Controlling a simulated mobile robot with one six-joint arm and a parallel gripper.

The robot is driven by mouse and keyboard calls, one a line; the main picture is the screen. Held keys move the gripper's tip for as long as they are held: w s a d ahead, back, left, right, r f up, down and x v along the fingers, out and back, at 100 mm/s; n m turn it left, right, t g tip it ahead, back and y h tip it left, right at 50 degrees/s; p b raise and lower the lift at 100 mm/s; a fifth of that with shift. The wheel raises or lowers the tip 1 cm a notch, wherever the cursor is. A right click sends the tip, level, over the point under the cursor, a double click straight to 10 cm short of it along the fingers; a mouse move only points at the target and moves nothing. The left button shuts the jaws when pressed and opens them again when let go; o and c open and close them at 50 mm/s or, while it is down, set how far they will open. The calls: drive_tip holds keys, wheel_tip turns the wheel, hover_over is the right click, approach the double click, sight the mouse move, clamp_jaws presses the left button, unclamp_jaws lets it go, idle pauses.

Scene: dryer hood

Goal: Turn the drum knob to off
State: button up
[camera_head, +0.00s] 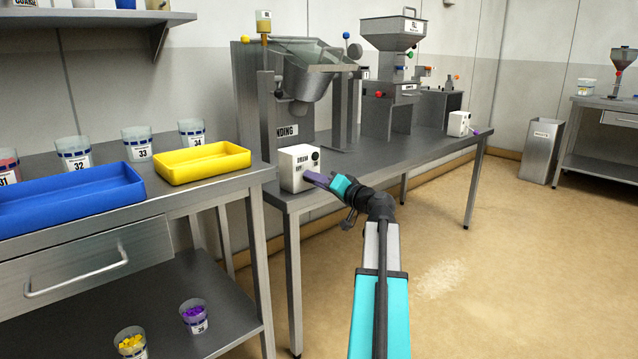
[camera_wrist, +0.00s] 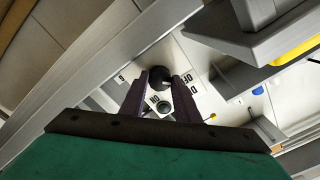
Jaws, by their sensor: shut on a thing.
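The white control box (camera_head: 293,175) stands on the steel bench and carries the word DRUM on its front. In the wrist view the dark drum knob (camera_wrist: 160,80) sits between my fingertips, with ON and OFF lettering on the box face near it. My gripper (camera_head: 307,177) reaches the box front from the right, its purple fingers shut on the knob; they also show in the wrist view (camera_wrist: 163,83). The fingers hide the knob in the head view. The knob's exact pointing direction cannot be told.
A yellow tray (camera_head: 203,165) and blue tray (camera_head: 70,203) lie on the left bench. The drum machine (camera_head: 290,95) stands behind the box.

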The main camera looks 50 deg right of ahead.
drive_tip(key=shift+a+f, duration=0.1)
drive_tip(key=shift+f, duration=0.1)
drive_tip(key=o, duration=1)
drive_tip(key=shift+o, duration=0.2)
drive_tip(key=shift+r, duration=0.1)
drive_tip(key=shift+s, duration=0.1)
drive_tip(key=s+p, duration=0.3)
drive_tip(key=s, duration=1)
drive_tip(key=shift+s+a+p, duration=0.3)
drive_tip(key=shift+a, duration=0.15)
drive_tip(key=shift+w, duration=0.15)
